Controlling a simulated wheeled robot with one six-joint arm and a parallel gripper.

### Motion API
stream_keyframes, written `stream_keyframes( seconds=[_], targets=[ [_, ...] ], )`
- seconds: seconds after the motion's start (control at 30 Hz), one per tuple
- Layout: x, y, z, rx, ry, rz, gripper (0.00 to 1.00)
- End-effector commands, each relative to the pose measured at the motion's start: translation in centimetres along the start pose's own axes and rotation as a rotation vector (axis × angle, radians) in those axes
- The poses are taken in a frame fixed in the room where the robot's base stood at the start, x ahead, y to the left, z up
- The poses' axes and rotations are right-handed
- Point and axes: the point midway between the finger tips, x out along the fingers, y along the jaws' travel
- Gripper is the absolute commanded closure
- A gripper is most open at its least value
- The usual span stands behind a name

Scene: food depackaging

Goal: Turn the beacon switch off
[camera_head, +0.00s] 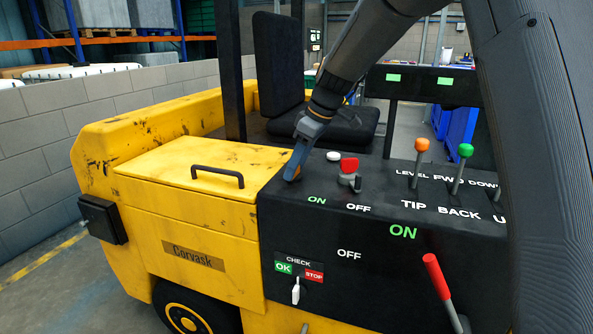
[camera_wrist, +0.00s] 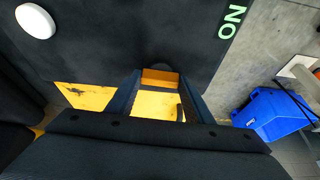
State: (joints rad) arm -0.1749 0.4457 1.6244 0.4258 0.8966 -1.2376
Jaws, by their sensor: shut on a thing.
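My gripper (camera_head: 297,160) reaches down to the black control deck of the yellow machine, at its left end beside the yellow hood. In the wrist view, the two blue fingers of my gripper (camera_wrist: 159,84) are closed on the sides of an orange switch piece (camera_wrist: 161,74). A dark round base shows just beyond it on the deck. In the head view the orange piece (camera_head: 291,173) shows at the fingertips, left of a green ON label (camera_head: 316,200) and a white OFF label (camera_head: 358,208). The fingers partly hide the switch, and I cannot tell which way it leans.
A white round button (camera_head: 333,156) and a red knob (camera_head: 349,165) stand close on the right. Further right are levers with orange (camera_head: 422,145) and green (camera_head: 466,151) knobs. A white CHECK switch (camera_head: 296,290) and a red-handled lever (camera_head: 438,278) are on the front.

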Motion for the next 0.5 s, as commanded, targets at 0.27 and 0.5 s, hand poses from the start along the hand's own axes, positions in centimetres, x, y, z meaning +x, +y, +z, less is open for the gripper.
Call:
stream_keyframes(
  seconds=[0.27, 0.5],
  targets=[
    [-0.01, 0.12, 0.03, -0.055, -0.001, -0.021, 0.76],
    [-0.04, 0.11, 0.03, -0.062, -0.001, -0.023, 0.76]
  ],
)
